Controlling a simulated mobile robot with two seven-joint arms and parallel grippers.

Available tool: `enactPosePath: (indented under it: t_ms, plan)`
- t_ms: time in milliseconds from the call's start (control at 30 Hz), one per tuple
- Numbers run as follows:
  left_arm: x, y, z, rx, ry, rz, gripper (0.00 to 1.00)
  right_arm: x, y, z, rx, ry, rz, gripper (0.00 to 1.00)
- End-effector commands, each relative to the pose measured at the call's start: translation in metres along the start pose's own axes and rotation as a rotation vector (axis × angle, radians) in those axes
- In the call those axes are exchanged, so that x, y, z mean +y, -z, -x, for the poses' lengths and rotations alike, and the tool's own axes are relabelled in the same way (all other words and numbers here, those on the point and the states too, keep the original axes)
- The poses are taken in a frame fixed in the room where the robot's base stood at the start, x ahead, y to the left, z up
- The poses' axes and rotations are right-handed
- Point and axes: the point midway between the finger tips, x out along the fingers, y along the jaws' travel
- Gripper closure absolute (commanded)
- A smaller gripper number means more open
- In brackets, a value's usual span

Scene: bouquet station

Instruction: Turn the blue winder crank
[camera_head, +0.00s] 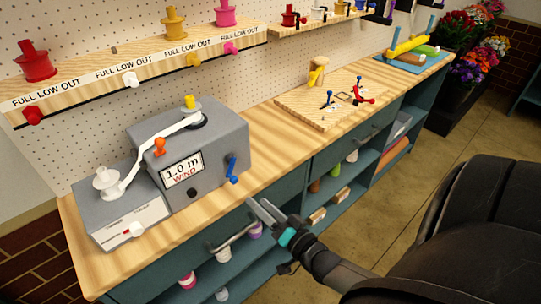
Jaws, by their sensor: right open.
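The grey winder box (205,155) stands on the near end of the wooden bench. Its blue crank (233,170) is on the right side of its front face, and the handle end hangs down. A display on the box reads "1.0 m WIND". A white ribbon (155,147) runs from a white spool (107,181) on the left to the top of the box. My right gripper (258,207) is open and empty, in front of the bench edge, below and to the right of the crank, apart from it. My left gripper is out of view.
A wooden board (300,106) with small blue and red levers lies farther along the bench. A drawer handle (234,236) and open shelves are below. The bench top (265,140) between box and board is clear. Spool shelves hang on the pegboard.

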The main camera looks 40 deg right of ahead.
Motion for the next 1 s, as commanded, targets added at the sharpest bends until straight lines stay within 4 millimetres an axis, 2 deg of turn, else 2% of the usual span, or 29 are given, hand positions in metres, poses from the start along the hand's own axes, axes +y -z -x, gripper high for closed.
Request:
enactPosePath:
  t_ms: [100,300,900,1000]
  plan:
    - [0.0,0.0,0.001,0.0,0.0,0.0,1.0,0.0,0.0,0.017,-0.001,-0.001,0.0,0.42]
    - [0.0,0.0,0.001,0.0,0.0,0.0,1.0,0.0,0.0,0.03,0.001,0.0,0.001,0.42]
    - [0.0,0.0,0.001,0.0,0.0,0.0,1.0,0.0,0.0,0.032,0.001,0.001,0.0,0.42]
    - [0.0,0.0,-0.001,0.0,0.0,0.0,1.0,0.006,-0.006,0.033,-0.013,-0.013,0.011,0.42]
